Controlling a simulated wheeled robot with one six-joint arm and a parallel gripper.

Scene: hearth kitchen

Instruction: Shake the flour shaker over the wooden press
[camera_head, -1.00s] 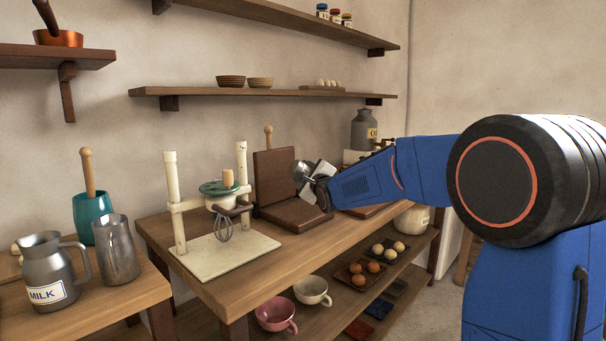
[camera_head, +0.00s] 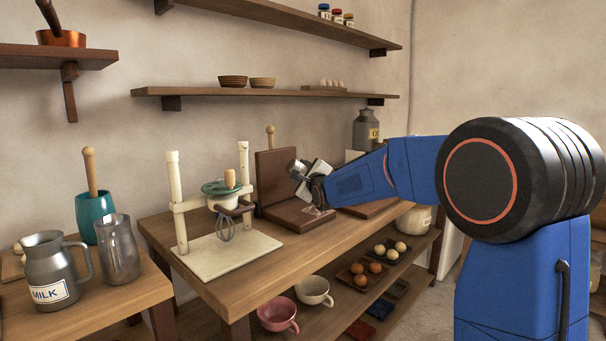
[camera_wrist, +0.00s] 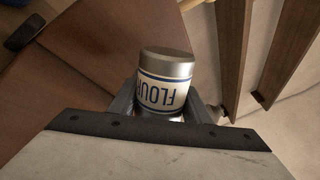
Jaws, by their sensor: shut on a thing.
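The flour shaker (camera_wrist: 165,85) is a silver can with a white label and blue "FLOUR" lettering, upside down in the wrist view. My gripper (camera_wrist: 160,108) is shut on it, one finger on each side. In the head view my gripper (camera_head: 308,188) holds the shaker (camera_head: 297,170), tilted, above the base of the wooden press. The wooden press (camera_head: 278,180) is dark brown, with its lid standing open at the back and its base flat on the table. A faint pale patch shows by the base under the gripper. In the wrist view the press (camera_wrist: 85,55) lies behind the shaker.
A cream stand with a whisk (camera_head: 226,228) is left of the press on the table (camera_head: 235,293). A metal can (camera_head: 366,130) stands behind my arm. Cups and egg trays (camera_head: 350,281) sit on the lower shelf. A milk jug (camera_head: 50,270) stands at far left.

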